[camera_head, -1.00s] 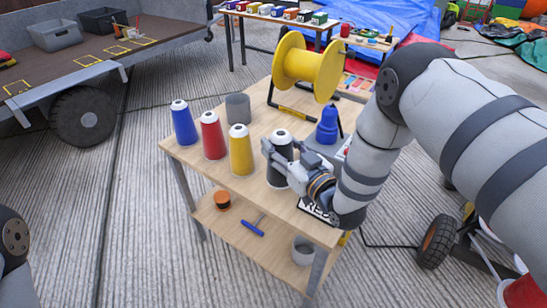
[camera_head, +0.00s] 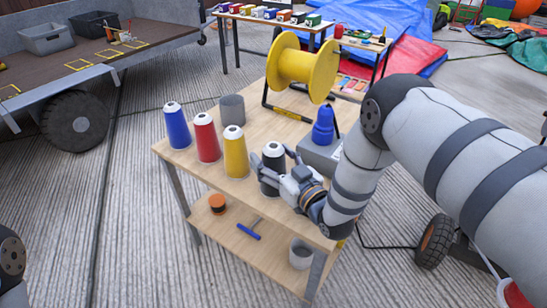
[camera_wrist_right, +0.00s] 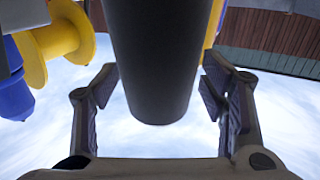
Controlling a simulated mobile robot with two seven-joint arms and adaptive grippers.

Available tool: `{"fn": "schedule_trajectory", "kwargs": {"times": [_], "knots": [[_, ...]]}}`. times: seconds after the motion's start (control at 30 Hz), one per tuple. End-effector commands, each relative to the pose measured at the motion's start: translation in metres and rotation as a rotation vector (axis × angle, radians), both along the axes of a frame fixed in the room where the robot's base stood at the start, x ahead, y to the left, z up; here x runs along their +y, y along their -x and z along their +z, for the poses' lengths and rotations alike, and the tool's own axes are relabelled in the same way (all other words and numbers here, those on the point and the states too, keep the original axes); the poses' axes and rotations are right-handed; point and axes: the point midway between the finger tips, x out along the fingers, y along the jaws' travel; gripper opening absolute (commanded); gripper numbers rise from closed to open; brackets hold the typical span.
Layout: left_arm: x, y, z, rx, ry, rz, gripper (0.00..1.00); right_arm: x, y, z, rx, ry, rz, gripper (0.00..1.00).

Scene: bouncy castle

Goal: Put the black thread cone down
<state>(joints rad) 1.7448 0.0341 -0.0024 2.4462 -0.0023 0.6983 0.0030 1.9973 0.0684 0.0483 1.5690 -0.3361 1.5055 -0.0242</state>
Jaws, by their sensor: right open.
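The black thread cone (camera_head: 270,178), with a white top, stands upright on the wooden table (camera_head: 222,192), at the near end of a row. A yellow cone (camera_head: 235,155), a red cone (camera_head: 207,142) and a blue cone (camera_head: 177,128) stand to its left. My right gripper (camera_head: 277,162) is open around the black cone, one finger on each side. In the right wrist view the cone (camera_wrist_right: 150,60) is between the spread fingers, with gaps on both sides. My left gripper is out of view.
A grey cup (camera_head: 232,108) stands behind the cones. A large yellow spool (camera_head: 303,66) and a blue bottle (camera_head: 323,126) stand farther back and right. The lower shelf holds an orange-topped item (camera_head: 217,203), a blue-handled tool (camera_head: 248,231) and a grey pot (camera_head: 301,253).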

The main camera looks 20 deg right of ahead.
Motion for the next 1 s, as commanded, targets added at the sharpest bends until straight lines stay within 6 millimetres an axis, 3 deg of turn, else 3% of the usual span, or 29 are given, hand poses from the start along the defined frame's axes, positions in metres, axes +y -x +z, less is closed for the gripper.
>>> {"fn": "schedule_trajectory", "kwargs": {"times": [0.07, 0.17, 0.4, 0.53, 0.7, 1.0], "knots": [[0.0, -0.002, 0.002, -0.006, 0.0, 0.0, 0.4, 0.0, 0.0, 0.005, -0.003, 0.0, 0.0, 0.66], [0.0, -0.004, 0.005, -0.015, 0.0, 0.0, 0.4, -0.005, 0.016, 0.005, 0.0, 0.001, 0.0, 0.66], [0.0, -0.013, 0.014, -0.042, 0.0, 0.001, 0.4, -0.022, 0.08, 0.004, 0.001, 0.001, -0.001, 0.66], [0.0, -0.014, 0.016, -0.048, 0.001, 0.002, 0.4, -0.029, 0.104, 0.003, 0.001, 0.0, -0.001, 0.66], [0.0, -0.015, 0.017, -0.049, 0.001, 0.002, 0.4, -0.032, 0.116, 0.003, -0.001, 0.001, 0.0, 0.66], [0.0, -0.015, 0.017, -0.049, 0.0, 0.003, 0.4, -0.032, 0.116, 0.002, -0.001, 0.0, 0.0, 0.66]]}}
